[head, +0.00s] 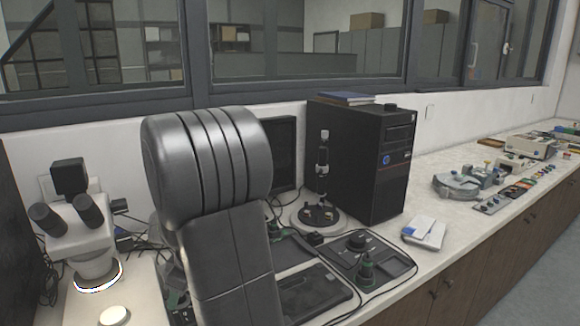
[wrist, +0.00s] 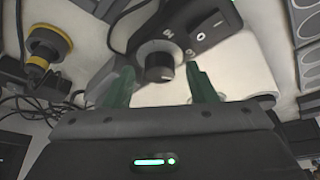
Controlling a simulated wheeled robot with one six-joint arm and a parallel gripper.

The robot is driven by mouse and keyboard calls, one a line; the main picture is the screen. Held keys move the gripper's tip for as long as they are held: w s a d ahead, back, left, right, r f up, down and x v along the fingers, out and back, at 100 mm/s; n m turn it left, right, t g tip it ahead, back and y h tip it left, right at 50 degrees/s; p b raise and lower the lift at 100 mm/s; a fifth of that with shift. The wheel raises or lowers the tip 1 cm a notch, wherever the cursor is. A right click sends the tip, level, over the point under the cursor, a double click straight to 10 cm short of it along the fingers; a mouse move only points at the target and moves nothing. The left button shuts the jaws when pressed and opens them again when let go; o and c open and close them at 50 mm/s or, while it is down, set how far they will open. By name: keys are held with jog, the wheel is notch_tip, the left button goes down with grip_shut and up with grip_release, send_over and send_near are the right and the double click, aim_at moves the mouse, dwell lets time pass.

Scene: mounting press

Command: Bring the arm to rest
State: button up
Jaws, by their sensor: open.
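My arm shows large in the head view as a thick grey ribbed joint with a grey link below it, left of the middle. It covers part of the bench behind it. My gripper (wrist: 159,88) shows in the wrist view with its two green fingers well apart and nothing held between them. Beyond the fingers is a dark control unit (wrist: 205,28) with a round black knob and a power switch. The knob appears between the fingers, but I cannot tell how far beyond them it is. I cannot make out the gripper in the head view.
A microscope (head: 82,225) stands at the left. A black computer tower (head: 360,160) stands behind a round-based upright device (head: 322,170). The wrist view shows a yellow-ringed black part (wrist: 48,45) and loose cables.

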jog(key=m+p, duration=0.1)
jog(key=m+t+p, duration=0.1)
jog(key=p, duration=0.1)
jog(key=shift+s+r+m, duration=0.1)
jog(key=shift+r+m, duration=0.1)
jog(key=shift+m, duration=0.1)
jog(key=shift+a+f+m+t+h+p, duration=0.15)
jog(key=shift+m+t+h+p, duration=0.3)
jog(key=shift+m+p, duration=0.7)
jog(key=shift+f+m+t, duration=0.1)
jog(key=shift+m+t, duration=0.15)
jog(key=shift+m, duration=0.7)
jog(key=shift+m+h+b, duration=0.3)
jog(key=shift+m+h, duration=0.05)
jog(key=shift+m, duration=0.25)
jog(key=shift+s+m+t+b, duration=0.1)
jog(key=shift+m+t+b, duration=0.2)
jog(key=shift+m+b, duration=0.25)
